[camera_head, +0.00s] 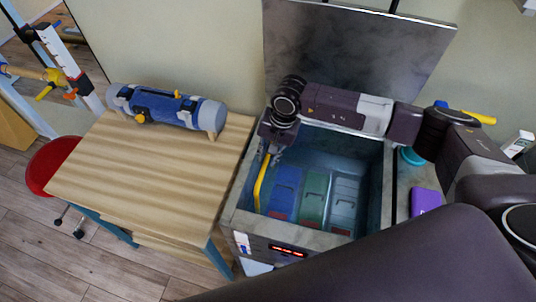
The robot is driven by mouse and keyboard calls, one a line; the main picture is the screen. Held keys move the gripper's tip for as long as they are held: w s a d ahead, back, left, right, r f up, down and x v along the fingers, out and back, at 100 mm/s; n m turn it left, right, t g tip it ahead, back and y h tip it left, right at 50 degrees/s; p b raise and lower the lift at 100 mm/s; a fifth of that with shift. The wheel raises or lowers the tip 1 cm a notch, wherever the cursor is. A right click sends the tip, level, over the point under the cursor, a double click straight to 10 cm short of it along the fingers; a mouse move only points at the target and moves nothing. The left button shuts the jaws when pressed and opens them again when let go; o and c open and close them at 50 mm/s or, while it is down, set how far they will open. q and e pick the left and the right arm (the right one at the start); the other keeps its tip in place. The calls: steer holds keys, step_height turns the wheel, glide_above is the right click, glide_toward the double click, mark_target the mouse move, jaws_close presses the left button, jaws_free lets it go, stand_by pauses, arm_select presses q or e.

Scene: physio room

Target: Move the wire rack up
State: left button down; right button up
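A grey tank (235,219) stands open, with blue, green and grey packs (313,195) side by side inside. A yellow bar (260,185), which looks like a handle, runs along the left inside of the tank. I cannot make out the wires of a rack; the packs and my arm may hide them. My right gripper (272,148) points down at the tank's left back corner, at the upper end of the yellow bar. Its fingers are small and dark, so I cannot tell whether they hold the bar. My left gripper is not in view.
The tank's lid (350,45) stands raised behind it. A wooden table (150,180) on the left bears a blue-grey roll-shaped object (180,108); its front is clear. A red stool (50,163) stands further left. A purple box (425,201) lies right of the tank.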

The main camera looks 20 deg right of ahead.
jaws_close()
steer(key=shift+r, duration=0.15)
step_height(320, 180, up, 15)
steer(key=shift+w+r, duration=0.2)
steer(key=shift+w, duration=0.05)
stand_by(0.5)
steer(key=shift+o, duration=1)
jaws_free()
steer(key=shift+r, duration=0.1)
steer(key=shift+o, duration=1.1)
steer(key=shift+s, duration=0.25)
